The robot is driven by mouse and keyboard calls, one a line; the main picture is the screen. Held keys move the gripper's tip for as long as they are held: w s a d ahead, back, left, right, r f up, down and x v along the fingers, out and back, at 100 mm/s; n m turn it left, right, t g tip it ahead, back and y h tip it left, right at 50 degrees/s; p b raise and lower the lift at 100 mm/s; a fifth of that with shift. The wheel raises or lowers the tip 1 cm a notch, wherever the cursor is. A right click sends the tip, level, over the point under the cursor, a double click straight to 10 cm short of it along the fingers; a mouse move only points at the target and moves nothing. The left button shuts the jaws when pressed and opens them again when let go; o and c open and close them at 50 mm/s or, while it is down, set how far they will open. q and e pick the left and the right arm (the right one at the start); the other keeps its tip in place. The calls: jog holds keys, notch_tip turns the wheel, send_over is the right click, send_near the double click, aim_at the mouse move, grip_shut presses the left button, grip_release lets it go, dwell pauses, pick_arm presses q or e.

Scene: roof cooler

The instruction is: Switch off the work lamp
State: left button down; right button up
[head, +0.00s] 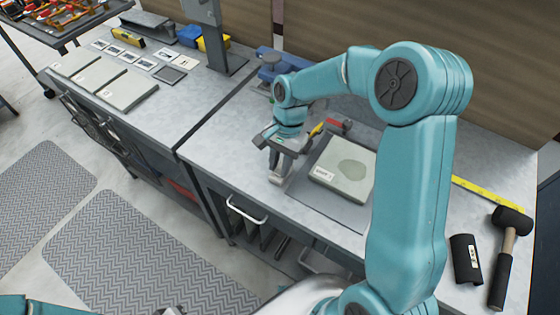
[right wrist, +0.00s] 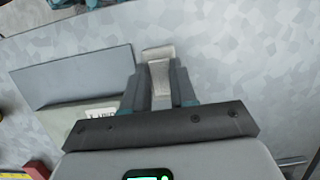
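I cannot make out a work lamp or its switch in either view. A grey upright post (head: 213,45) with a box at its top stands at the back of the bench, cut off by the upper edge. My right gripper (head: 277,170) is low over the front of the right bench, left of a labelled stone slab (head: 345,168). In the right wrist view my right gripper (right wrist: 160,78) has its fingers close against both sides of a small pale grey block (right wrist: 158,53). My left gripper is out of view.
The slab lies on a dark grey mat (head: 318,207). A red-ended tool (head: 337,126) and a blue vice-like object (head: 278,64) are near my right arm. A mallet (head: 508,240), a black curved piece (head: 465,260) and a yellow ruler (head: 490,193) lie at right.

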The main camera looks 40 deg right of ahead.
jog(key=o, duration=0.4)
jog(key=shift+c, duration=0.2)
jog(key=v, duration=1.6)
jog(key=shift+r, duration=0.3)
jog(key=shift+s+f, duration=0.1)
jog(key=shift+s, duration=0.05)
